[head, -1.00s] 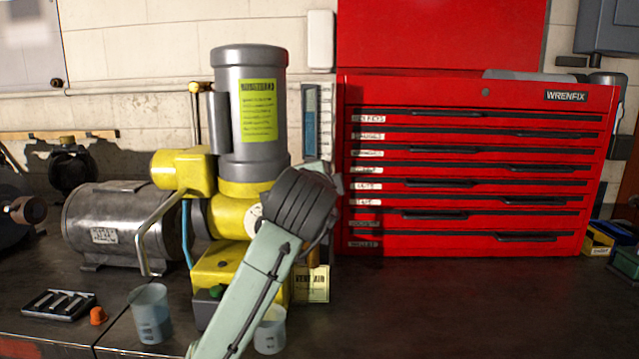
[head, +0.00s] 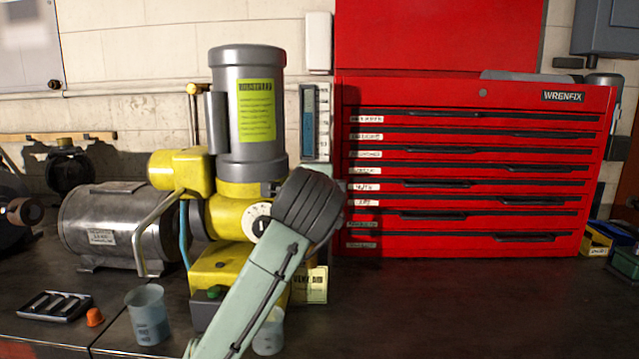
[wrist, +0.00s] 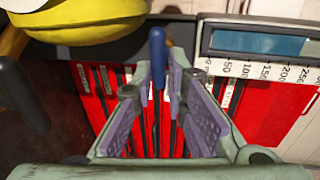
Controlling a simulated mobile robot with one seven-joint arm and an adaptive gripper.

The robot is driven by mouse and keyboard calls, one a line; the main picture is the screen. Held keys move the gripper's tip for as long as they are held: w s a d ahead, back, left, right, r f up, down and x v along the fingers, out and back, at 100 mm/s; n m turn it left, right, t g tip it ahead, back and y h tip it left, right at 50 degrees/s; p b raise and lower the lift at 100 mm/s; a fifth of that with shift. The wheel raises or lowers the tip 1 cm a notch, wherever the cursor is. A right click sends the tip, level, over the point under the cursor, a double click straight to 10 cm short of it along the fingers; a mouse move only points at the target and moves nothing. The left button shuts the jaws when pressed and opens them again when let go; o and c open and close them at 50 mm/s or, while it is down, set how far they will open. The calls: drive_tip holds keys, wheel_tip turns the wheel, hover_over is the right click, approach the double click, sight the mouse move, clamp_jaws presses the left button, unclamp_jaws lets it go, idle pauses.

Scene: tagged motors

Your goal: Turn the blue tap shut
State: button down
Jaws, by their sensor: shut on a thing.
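The blue tap (wrist: 157,48) shows in the wrist view as a blue lever, upright in the picture, between my fingertips. My gripper (wrist: 158,82) is closed in on the lever's lower part, with its upper end standing out beyond the tips. In the head view my own arm hides the gripper and the tap. There the arm reaches in front of the yellow and grey machine (head: 248,110), at its right side.
A gauge with a blue window and a number scale (wrist: 255,42) is close on the right in the wrist view. A red tool chest (head: 470,170) stands at right. A beaker (head: 148,315) and an orange cap (head: 95,317) are at front left. The bench at right is clear.

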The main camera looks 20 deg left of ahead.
drive_tip(key=c, duration=1.7)
unclamp_jaws()
drive_tip(key=shift+d+f, duration=0.15)
drive_tip(key=shift+f, duration=0.1)
drive_tip(key=shift+o, duration=0.2)
drive_tip(key=shift+r, duration=0.1)
drive_tip(key=v, duration=1.2)
